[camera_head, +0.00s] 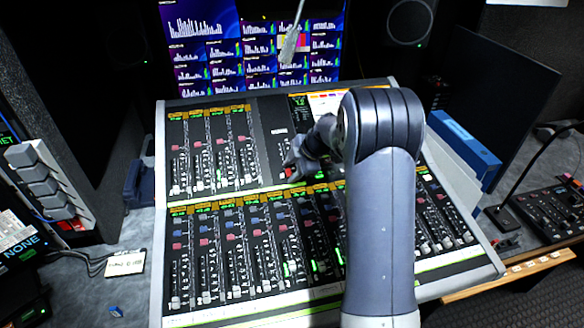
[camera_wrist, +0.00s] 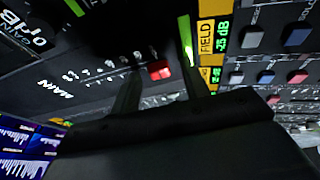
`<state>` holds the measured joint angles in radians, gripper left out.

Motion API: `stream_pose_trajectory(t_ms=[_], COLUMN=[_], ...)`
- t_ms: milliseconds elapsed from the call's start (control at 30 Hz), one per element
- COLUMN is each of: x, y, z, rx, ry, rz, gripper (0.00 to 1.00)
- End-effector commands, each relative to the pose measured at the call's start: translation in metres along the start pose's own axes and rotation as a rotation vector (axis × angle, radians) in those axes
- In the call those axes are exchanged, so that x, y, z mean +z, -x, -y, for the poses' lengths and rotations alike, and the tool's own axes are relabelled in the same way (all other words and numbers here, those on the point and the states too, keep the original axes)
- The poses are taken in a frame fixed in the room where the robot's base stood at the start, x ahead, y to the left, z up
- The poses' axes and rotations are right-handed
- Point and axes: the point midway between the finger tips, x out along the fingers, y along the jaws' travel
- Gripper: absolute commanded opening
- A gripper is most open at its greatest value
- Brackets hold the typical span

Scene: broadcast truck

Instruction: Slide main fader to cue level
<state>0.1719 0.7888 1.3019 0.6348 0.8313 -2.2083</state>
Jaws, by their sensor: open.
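The main fader has a red cap, which shows in the wrist view (camera_wrist: 160,70) at the end of a row of white scale marks. The word MAIN (camera_wrist: 54,90) is printed on the black panel beside that row. My gripper (camera_wrist: 158,74) is open, with one dark finger on each side of the red cap; I cannot tell whether either finger touches it. In the head view my gripper (camera_head: 291,164) is low over the console's middle panel, and a bit of red (camera_head: 289,172) shows at its fingertips. My arm hides the panel's right part.
The mixing console (camera_head: 158,250) carries several channel faders in two banks, close around my gripper. Monitors (camera_head: 205,50) stand behind it. A microphone (camera_head: 290,45) hangs above. A blue binder-like object (camera_head: 465,145) lies along the right edge.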

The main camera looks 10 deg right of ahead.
Motion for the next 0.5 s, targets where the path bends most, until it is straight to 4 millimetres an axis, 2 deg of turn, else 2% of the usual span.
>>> stream_pose_trajectory(t_ms=[300, 500], x=[0.0000, 0.0001], y=[-0.0030, -0.0028], z=[-0.0003, -0.0002], rx=[0.001, 0.001], ry=[0.000, 0.000], rz=[0.000, 0.000], gripper=[0.44, 0.28])
